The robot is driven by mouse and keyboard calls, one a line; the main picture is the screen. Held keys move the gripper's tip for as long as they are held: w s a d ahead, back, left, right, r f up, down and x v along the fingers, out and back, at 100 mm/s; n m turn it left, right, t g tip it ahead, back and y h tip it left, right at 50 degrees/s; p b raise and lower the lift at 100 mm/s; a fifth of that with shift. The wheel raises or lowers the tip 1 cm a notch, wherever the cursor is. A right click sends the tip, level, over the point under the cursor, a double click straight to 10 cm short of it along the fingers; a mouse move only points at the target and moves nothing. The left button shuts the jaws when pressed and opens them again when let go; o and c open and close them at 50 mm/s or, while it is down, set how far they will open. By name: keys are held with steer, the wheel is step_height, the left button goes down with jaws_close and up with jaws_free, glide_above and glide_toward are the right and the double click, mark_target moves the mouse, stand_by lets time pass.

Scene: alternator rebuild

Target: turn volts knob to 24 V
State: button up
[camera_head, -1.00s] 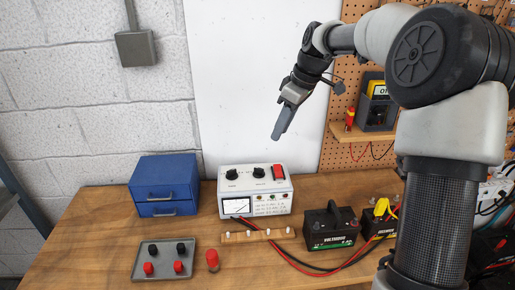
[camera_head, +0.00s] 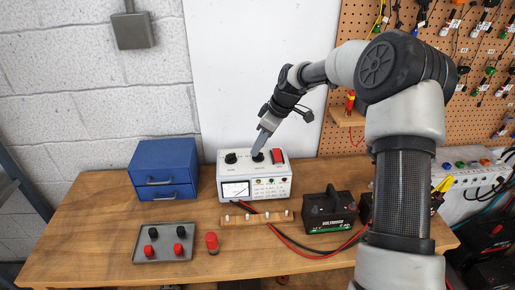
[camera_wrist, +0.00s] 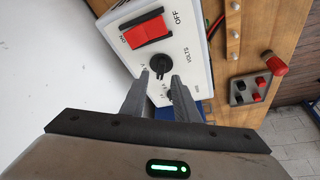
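The white power supply box (camera_head: 282,183) stands on the bench with a red switch (camera_head: 277,156), two black knobs on top and a meter (camera_head: 235,189). The wrist view shows the black volts knob (camera_wrist: 160,63) beside the "VOLTS" lettering, next to the red ON/OFF switch (camera_wrist: 150,32). My gripper (camera_wrist: 161,75) is open, its two fingertips apart at either side of this knob; I cannot tell whether they touch it. The knob's pointer setting is not readable. In the head view my gripper (camera_head: 258,153) covers most of that knob. The other knob (camera_head: 231,158) is to its left.
A blue drawer box (camera_head: 163,169) stands left of the supply. In front are a wooden strip with posts (camera_head: 232,219), a grey tray (camera_head: 146,252) with red and black caps, and a red cap (camera_head: 212,243). A black battery (camera_head: 329,210) stands to the right.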

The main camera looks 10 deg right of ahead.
steer(key=shift+x, duration=1.1)
jaws_close()
